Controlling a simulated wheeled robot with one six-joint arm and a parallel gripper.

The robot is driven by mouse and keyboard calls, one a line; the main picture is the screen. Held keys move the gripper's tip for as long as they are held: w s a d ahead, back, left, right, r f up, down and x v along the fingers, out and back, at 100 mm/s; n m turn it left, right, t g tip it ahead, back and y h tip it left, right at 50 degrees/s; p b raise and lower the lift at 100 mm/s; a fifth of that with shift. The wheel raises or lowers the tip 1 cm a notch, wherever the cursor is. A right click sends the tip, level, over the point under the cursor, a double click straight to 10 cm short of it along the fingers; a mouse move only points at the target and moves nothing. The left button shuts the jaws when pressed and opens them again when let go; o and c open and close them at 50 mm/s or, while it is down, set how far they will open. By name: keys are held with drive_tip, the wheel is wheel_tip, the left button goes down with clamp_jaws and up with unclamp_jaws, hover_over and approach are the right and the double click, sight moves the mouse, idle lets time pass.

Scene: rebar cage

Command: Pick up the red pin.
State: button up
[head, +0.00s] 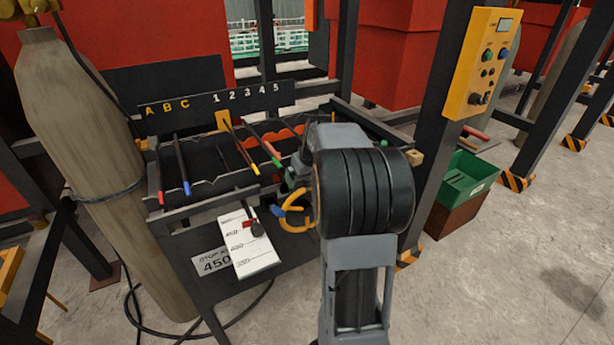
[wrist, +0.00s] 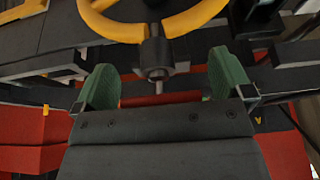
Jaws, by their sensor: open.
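A small red piece (head: 249,224) beside a dark knob shows on the white scale board in the head view; it looks like a pin, but it is too small to be sure. In the wrist view a thin red bar (wrist: 160,99) shows between the green fingers of my gripper (wrist: 163,82); I cannot tell if it is the same thing. The fingers are apart and grip nothing visible. A grey stem (wrist: 155,50) under a yellow ring points down between them. In the head view my arm hides most of the gripper.
The yellow ring (head: 294,218) is close to my gripper, in front of the rack. The rack (head: 175,225) holds several rods with coloured ends. The white scale board (head: 246,252) hangs at its front. A grey cylinder (head: 75,140) stands left, a green bin (head: 466,180) right.

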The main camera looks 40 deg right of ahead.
drive_tip(key=shift+f, duration=0.1)
drive_tip(key=c, duration=1.1)
drive_tip(key=shift+o, duration=0.2)
